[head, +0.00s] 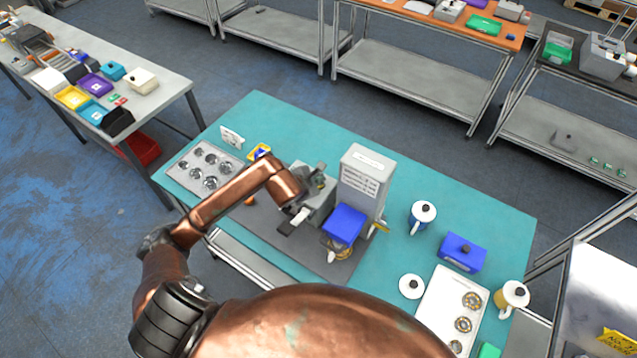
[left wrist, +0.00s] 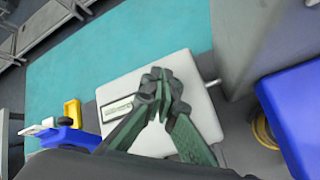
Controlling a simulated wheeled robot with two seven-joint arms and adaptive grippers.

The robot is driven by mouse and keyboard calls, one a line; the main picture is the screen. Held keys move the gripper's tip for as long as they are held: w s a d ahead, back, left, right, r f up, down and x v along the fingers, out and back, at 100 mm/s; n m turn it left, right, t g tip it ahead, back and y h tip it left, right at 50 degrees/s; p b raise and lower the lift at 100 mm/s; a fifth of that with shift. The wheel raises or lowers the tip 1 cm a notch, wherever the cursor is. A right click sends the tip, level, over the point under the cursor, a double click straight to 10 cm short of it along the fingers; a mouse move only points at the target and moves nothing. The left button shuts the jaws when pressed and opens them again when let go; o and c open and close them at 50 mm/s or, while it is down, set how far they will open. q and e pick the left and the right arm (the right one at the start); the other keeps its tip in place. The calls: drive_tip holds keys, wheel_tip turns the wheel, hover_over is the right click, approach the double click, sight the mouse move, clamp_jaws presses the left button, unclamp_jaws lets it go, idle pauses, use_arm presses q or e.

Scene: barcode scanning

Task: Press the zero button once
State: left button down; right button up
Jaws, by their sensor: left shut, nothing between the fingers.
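A low pale grey box (left wrist: 195,75) with a small label or display panel (left wrist: 117,108) lies under my left gripper in the left wrist view. In the head view the box (head: 318,208) stands left of a tall grey machine (head: 365,185). My left gripper (left wrist: 160,75) is shut and empty, its dark green fingertips together over the box; I cannot tell whether they touch it. It also shows in the head view (head: 319,180), partly behind my wrist. I cannot make out a zero button; the fingers may hide it. My right gripper is not in view.
A blue box (head: 345,222) sits in front of the tall machine, above brass-coloured parts. A tray of round metal parts (head: 180,180) lies at the left. The teal table's back (head: 290,120) is clear.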

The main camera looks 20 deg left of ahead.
use_arm(q)
drive_tip(key=shift+r+p, duration=1.05)
drive_tip(key=shift+r, duration=1.5)
drive_tip(key=shift+a+f, duration=0.1)
